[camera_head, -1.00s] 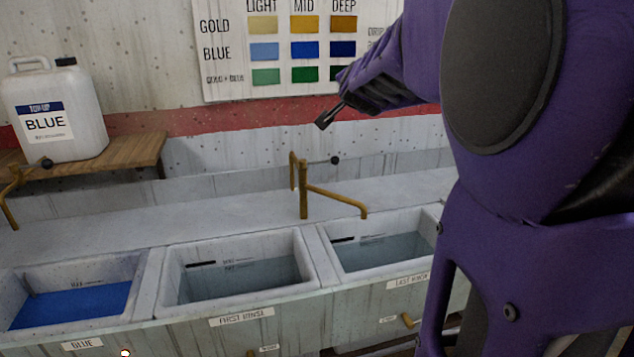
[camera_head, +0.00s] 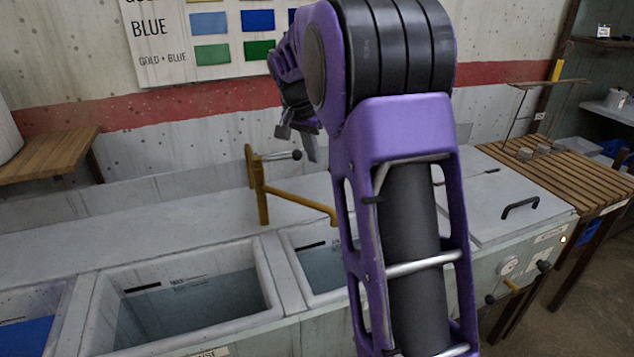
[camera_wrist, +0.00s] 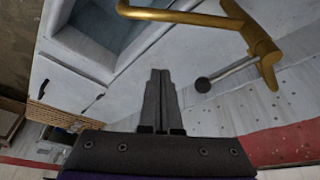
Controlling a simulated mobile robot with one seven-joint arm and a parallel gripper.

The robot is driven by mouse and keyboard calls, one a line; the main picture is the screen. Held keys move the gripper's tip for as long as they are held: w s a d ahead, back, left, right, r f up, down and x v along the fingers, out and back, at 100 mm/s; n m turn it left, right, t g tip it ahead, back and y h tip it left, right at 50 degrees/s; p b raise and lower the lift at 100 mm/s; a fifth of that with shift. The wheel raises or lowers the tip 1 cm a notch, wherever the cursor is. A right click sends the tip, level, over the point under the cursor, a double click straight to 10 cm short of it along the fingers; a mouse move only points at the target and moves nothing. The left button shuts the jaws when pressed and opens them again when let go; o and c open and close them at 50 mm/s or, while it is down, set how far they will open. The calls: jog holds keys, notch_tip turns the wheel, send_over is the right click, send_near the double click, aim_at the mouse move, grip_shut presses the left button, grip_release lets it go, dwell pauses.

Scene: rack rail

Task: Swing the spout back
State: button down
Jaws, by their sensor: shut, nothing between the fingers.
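The brass spout (camera_head: 300,205) stands on the ledge behind the basins and reaches out to the right, over the right-hand basin (camera_head: 312,265). It also shows in the wrist view (camera_wrist: 185,14), at the top. Its upright tap post (camera_head: 262,190) carries a lever with a dark ball knob (camera_head: 297,155), seen in the wrist view (camera_wrist: 203,85) too. My gripper (camera_head: 297,150) is above and behind the lever in the head view. In the wrist view my gripper (camera_wrist: 159,75) has its fingers together, empty, apart from the knob and spout.
The middle basin (camera_head: 190,300) holds greyish water; a blue-filled basin (camera_head: 35,335) is at the lower left. A wooden shelf (camera_head: 45,155) is at the left. A lidded unit (camera_head: 500,200) and slatted bench (camera_head: 570,175) stand at the right. My arm hides part of the right-hand basin.

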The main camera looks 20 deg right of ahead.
notch_tip(320, 180, down, 10)
jog(key=b, duration=0.2)
jog(key=shift+s+a, duration=0.15)
jog(key=shift+s, duration=0.1)
jog(key=shift+f, duration=0.1)
dwell(0.5)
jog(key=shift+s+a+m, duration=0.35)
jog(key=shift+m, duration=0.05)
